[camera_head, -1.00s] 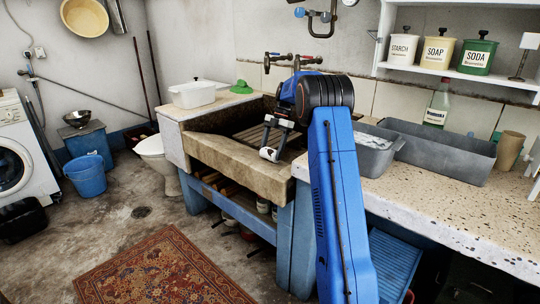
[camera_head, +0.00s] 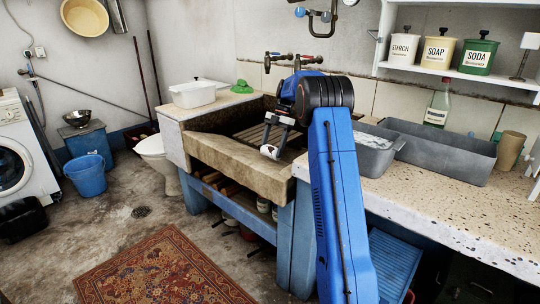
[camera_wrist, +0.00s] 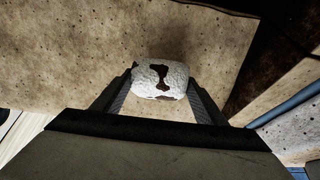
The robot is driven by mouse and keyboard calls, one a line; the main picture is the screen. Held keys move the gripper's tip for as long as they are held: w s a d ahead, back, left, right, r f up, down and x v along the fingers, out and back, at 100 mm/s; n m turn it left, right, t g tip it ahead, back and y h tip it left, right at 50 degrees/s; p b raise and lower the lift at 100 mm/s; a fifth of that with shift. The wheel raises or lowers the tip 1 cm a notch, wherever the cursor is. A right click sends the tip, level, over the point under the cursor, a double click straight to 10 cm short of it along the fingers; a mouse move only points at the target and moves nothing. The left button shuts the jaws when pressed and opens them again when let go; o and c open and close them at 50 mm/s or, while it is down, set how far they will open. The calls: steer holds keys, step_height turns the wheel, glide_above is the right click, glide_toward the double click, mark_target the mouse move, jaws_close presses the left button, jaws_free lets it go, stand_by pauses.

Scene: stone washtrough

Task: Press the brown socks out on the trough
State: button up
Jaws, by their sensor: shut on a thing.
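My gripper (camera_head: 271,152) is over the front rim of the stone trough (camera_head: 232,170). It is shut on a small rounded bundle (camera_wrist: 160,79), mostly rough white with dark brown patches; these look like the brown socks under a foamy coat. In the wrist view the bundle sits between the two fingertips, with the pale speckled stone of the trough behind it. I cannot tell whether the bundle touches the stone. My arm hides the trough's right end in the head view. A slatted ribbed surface (camera_head: 252,134) shows inside the trough.
A grey metal tub (camera_head: 372,158) and a long grey metal trough (camera_head: 440,155) stand on the speckled counter at right. A white lidded pot (camera_head: 192,96) and a green cloth-like thing (camera_head: 242,87) are at the trough's far left. Wall taps (camera_head: 285,58) are behind.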

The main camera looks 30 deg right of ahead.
steer(key=shift+v, duration=2.85)
